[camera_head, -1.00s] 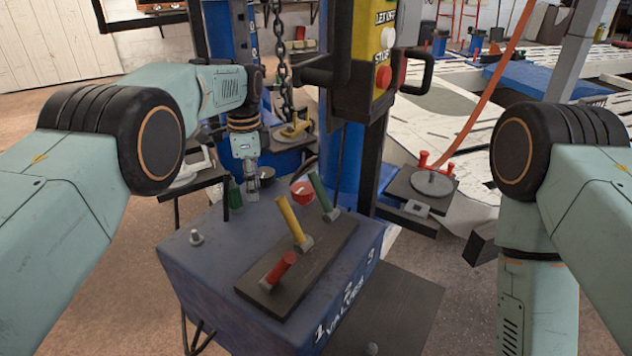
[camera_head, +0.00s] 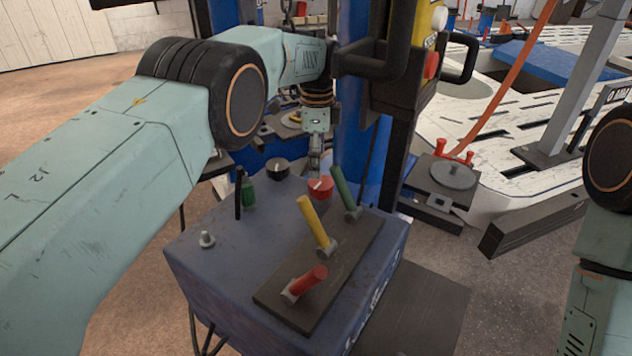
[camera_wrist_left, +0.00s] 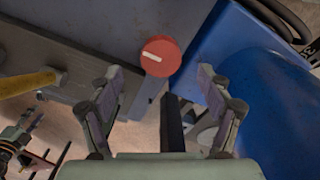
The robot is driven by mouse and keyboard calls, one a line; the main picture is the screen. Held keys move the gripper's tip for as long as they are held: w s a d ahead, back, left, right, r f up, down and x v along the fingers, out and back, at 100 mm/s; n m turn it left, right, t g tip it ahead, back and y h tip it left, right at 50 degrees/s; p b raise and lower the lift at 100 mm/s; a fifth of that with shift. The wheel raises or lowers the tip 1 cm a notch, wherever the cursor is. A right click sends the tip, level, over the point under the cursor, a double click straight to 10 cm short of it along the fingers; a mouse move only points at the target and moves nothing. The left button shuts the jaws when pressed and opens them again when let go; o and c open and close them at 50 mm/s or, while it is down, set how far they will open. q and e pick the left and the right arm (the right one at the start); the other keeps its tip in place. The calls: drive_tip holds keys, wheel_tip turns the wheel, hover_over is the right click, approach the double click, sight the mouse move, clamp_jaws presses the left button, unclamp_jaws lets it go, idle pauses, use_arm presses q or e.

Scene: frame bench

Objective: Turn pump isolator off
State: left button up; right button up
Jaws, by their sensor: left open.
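The pump isolator looks to be the red round knob (camera_head: 320,187) with a white bar on its face, at the back of the blue valve box (camera_head: 225,265). It also shows in the left wrist view (camera_wrist_left: 161,57), its white bar slanting. My left gripper (camera_head: 315,165) is above and just behind the knob in the head view. In the left wrist view its two fingers (camera_wrist_left: 165,88) are spread, with the knob just beyond and between the tips, apart from them. Nothing is held. My right arm shows at the right edge; its gripper is out of view.
Red (camera_head: 306,281), yellow (camera_head: 313,222) and green (camera_head: 344,190) lever handles rise from a dark plate close by. A black knob (camera_head: 277,168) and a green switch (camera_head: 248,193) stand left of the red knob. A blue column (camera_head: 355,150) stands close behind.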

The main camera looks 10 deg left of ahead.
sight(319, 182)
use_arm(q)
drive_tip(key=f+b, duration=0.2)
drive_tip(key=f, duration=0.4)
drive_tip(key=shift+d, duration=0.2)
drive_tip(key=shift+w+d+f, duration=0.1)
drive_tip(key=shift+w+f, duration=0.05)
drive_tip(key=shift+f, duration=0.25)
drive_tip(key=shift+r, duration=0.1)
drive_tip(key=shift+c, duration=0.9)
drive_tip(key=c, duration=1)
